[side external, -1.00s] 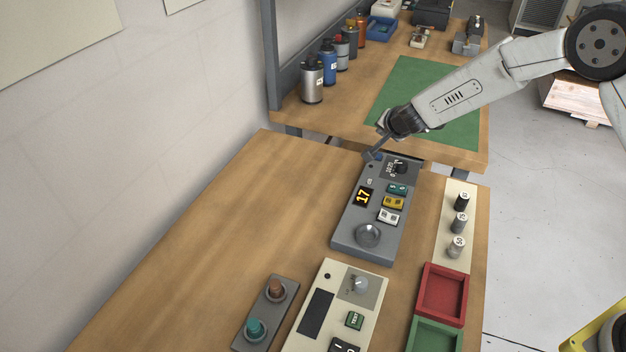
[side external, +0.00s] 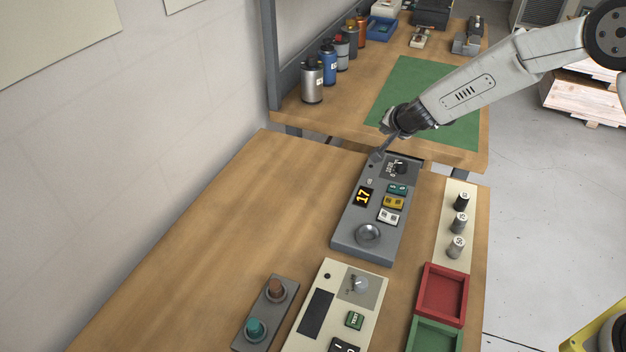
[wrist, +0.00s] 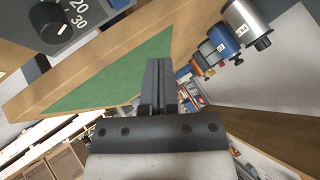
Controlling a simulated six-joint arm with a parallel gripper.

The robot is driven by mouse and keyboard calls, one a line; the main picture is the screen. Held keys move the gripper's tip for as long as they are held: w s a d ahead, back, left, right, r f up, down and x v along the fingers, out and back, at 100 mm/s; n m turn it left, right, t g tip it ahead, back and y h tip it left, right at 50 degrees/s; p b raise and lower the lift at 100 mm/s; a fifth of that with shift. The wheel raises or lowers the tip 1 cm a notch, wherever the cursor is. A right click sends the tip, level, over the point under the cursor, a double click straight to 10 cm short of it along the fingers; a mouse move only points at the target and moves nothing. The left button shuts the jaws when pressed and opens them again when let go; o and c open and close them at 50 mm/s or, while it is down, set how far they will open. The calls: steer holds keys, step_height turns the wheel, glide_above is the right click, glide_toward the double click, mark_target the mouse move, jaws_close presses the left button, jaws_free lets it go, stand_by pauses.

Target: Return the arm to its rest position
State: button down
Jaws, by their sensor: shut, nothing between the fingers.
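My gripper (side external: 380,155) is at the far end of the grey transmitter unit (side external: 347,240), close to its top edge by the black rotary knob (side external: 400,168). Whether the fingertips touch the unit cannot be told. In the wrist view the two fingers of my gripper (wrist: 155,80) are together with nothing between them. The knob (wrist: 62,22) shows at the upper left of that view, with dial numbers 20 and 30. The unit's display (side external: 363,197) reads 17. Green, yellow and white buttons sit beside the display, and a round dish is at the near end.
A beige panel (side external: 318,325) and a two-button box (side external: 264,315) stand at the front. A red tray (side external: 442,294), a green tray (side external: 434,335) and small cylinders on a pale strip are at right. A second bench holds a green mat (side external: 405,80) and several canisters (side external: 312,85).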

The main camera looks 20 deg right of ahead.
steer(key=s+d+r+n+g, duration=0.1)
steer(key=s+n+g, duration=0.1)
steer(key=s, duration=0.9)
steer(key=s+d+r+n+g, duration=0.1)
steer(key=s+n, duration=0.3)
steer(key=s, duration=0.7)
steer(key=s+d+r+n+g+y, duration=0.1)
steer(key=s+d+n+g, duration=0.1)
steer(key=s, duration=0.9)
steer(key=shift+r+n+g, duration=0.2)
steer(key=shift+n+g, duration=0.5)
steer(key=shift+n, duration=0.3)
